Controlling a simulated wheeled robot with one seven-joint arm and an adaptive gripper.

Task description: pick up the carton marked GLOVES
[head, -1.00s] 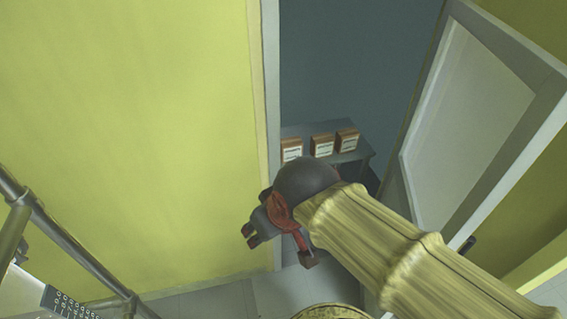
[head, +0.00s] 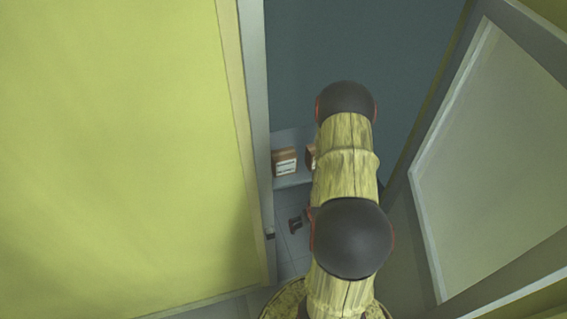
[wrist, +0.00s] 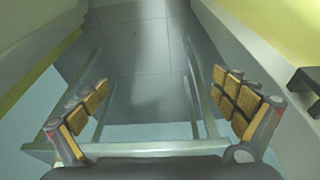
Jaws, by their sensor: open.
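Through the doorway, a brown carton (head: 285,161) with a white label stands on a grey table (head: 290,182). A second carton (head: 310,157) shows only its left edge beside my arm. The labels are too small to read, so I cannot tell which is marked GLOVES. Anything further right on the table is hidden by my arm. My gripper (wrist: 163,105) is open and empty in the wrist view, its padded fingers wide apart over the floor and pale bars. No carton shows in the wrist view.
The door frame (head: 256,130) and yellow wall (head: 120,150) stand close on the left. An open door with a pale panel (head: 500,160) stands on the right. The wrist view shows bare tiled floor (wrist: 140,60) between pale walls or frames.

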